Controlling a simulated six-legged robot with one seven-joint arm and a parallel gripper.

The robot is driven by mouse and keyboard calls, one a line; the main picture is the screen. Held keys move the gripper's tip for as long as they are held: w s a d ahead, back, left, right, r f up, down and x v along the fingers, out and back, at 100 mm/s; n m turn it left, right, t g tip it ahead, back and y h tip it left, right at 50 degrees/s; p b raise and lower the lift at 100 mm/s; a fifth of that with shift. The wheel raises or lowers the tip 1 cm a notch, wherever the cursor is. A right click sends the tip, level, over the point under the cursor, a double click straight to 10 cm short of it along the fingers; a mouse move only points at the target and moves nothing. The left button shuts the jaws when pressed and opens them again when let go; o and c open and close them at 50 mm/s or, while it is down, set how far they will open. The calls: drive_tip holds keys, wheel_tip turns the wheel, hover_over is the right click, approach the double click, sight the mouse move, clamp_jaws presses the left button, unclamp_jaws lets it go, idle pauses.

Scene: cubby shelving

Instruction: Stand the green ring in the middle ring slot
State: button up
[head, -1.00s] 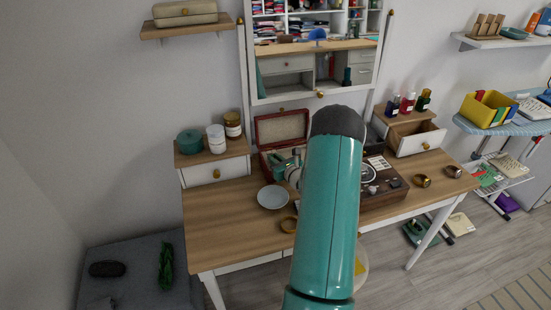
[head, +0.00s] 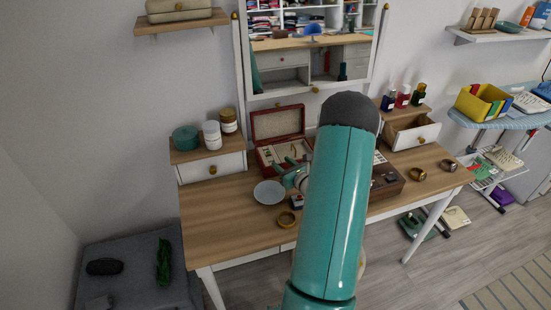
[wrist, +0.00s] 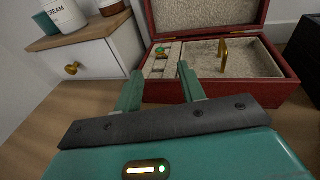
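The red jewelry box (wrist: 280,88) stands open in the wrist view, with its lid raised at the back; it also shows in the head view (head: 278,122). Its narrow left compartment has pale ring slots (wrist: 157,68). A small green piece with a gold edge, apparently the green ring (wrist: 160,49), sits near the far end of these slots; which slot exactly, I cannot tell. My gripper (wrist: 160,70) is open and empty, at the box's front left, its fingertips apart and pointing toward the slots. In the head view my gripper (head: 287,168) is small and partly hidden by my arm.
An upright gold piece (wrist: 223,56) stands in the box's right compartment. A small drawer unit (wrist: 90,68) with jars is at the left. A pale plate (head: 269,192) and gold bangles (head: 285,219) lie on the table. A dark object is right of the box.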

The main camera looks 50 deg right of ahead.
drive_tip(key=v, duration=0.6)
drive_tip(key=shift+w, duration=0.1)
idle(0.3)
